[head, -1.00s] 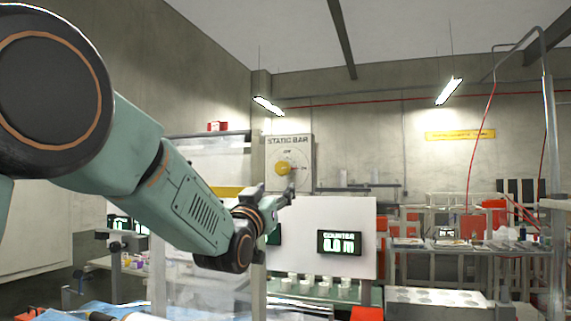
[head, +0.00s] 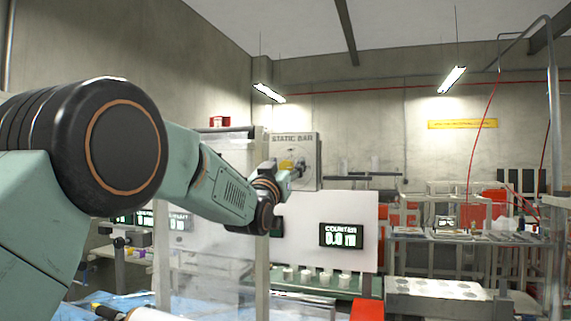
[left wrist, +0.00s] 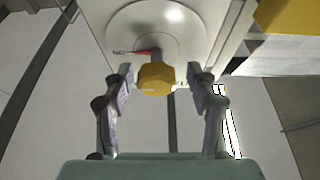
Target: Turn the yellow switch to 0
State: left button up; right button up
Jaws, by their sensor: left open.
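The yellow switch (left wrist: 156,78) sits on a round plate of the grey STATIC BAR panel (head: 306,153). In the left wrist view a red pointer (left wrist: 143,53) shows on the plate beside the switch. My left gripper (left wrist: 160,82) is open, with one finger on each side of the switch. I cannot tell whether either finger touches it. In the head view my left gripper (head: 294,170) is in front of the panel and hides most of the switch and dial, so the marks cannot be read there. My right gripper is not in view.
Below the panel are a white board with a COUNTER display (head: 340,235) and a row of white cups (head: 305,276). A clear upright sheet and post (head: 262,240) stand by my left arm. Shelving with red boxes is at the right.

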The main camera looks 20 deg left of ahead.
pick_arm(q)
jog(key=shift+d, duration=0.3)
jog(key=shift+c, duration=0.3)
jog(key=shift+a, duration=0.2)
jog(key=c, duration=1.1)
